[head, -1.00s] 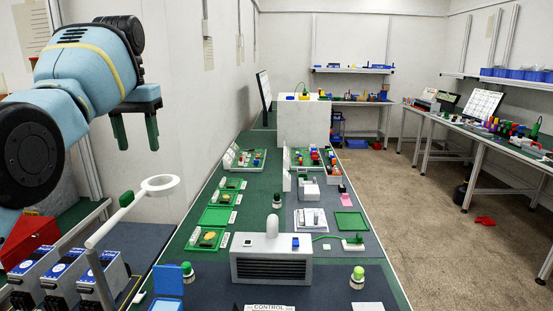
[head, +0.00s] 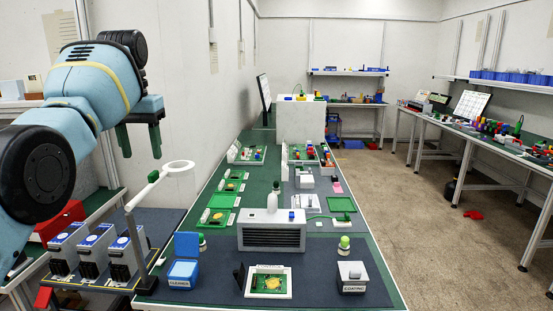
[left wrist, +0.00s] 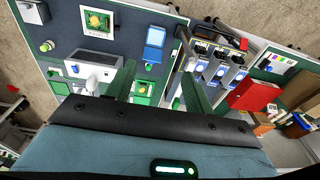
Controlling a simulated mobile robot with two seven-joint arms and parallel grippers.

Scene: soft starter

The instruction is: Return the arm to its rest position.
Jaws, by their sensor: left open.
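My left arm comes in from the left in the head view. Its gripper (head: 139,141) points down with two green fingers apart and nothing between them. In the left wrist view the two fingers (left wrist: 158,88) also stand apart and empty, with the bench far below. My right gripper is not in view.
The bench holds a grey vented box (head: 271,234), a blue open bin (head: 184,270), a white-framed board (head: 268,282) and a grey box (head: 351,277). Several blue-white modules (head: 98,250) stand at left below my arm. The floor (head: 420,220) at right is mostly clear.

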